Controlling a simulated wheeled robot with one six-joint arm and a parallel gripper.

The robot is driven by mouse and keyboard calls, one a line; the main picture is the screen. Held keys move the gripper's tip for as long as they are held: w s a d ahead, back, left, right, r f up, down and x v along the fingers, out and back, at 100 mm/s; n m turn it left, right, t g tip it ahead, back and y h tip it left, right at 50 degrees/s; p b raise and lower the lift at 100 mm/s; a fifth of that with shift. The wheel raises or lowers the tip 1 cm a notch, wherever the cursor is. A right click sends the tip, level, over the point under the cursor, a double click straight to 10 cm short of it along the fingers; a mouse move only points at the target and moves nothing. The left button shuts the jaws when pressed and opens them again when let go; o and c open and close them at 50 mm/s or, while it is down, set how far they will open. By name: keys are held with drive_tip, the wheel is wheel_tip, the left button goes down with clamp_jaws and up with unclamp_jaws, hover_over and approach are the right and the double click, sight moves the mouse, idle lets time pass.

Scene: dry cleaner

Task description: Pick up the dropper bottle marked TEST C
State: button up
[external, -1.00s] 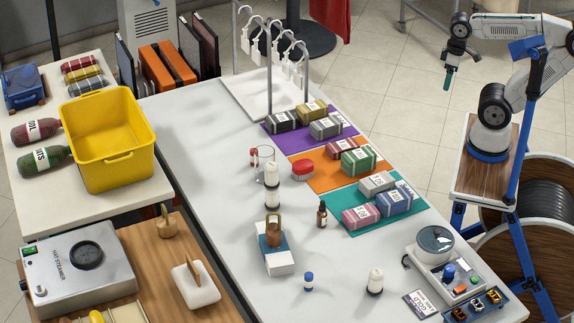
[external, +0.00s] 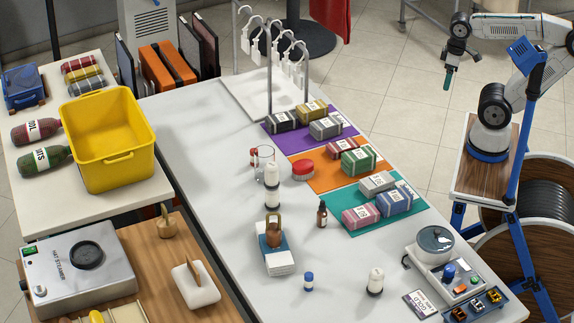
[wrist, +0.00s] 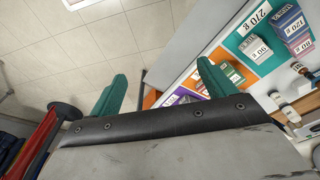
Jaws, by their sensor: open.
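A small brown dropper bottle (external: 322,214) with a dark cap stands upright on the white counter, left of the teal mat. A small blue-capped bottle (external: 308,282) stands near the front. No TEST C marking can be read on any of them. My gripper (external: 447,78) hangs over the floor at the upper right, beyond the counter and far from the bottles. In the wrist view its teal fingers (wrist: 162,88) are wide apart with nothing between them.
Labelled bundles lie on the purple, orange and teal (external: 415,214) mats. A hanger rack (external: 270,70) rises at the back. A scale-like device (external: 436,243) sits at the right.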

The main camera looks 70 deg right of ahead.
idle(0.4)
drive_tip(key=c, duration=0.8)
drive_tip(key=w+a+f+n+t+y, duration=0.2)
drive_tip(key=w+a+t+y, duration=0.1)
drive_tip(key=w+a, duration=1.15)
drive_tip(key=w+a+f+n+t+y, duration=0.1)
drive_tip(key=w+a+t+y, duration=0.2)
drive_tip(key=w+a, duration=1.1)
drive_tip(key=t, duration=0.2)
approach(322, 206)
drive_tip(key=w+d+r, duration=0.5)
drive_tip(key=d+r, duration=0.1)
drive_tip(key=s+a+f+t+h, duration=0.3)
drive_tip(key=s+a+f+t, duration=0.15)
drive_tip(key=a+f, duration=0.45)
drive_tip(key=shift+m+g, duration=0.3)
drive_tip(key=shift+g, duration=0.05)
drive_tip(key=shift+d+f+x, duration=0.15)
drive_tip(key=shift+x, duration=1.1)
drive_tip(key=shift+d+f+x, duration=0.15)
drive_tip(key=shift+x, duration=1.1)
drive_tip(key=shift+d+f+x, duration=0.15)
drive_tip(key=shift+x, duration=1.1)
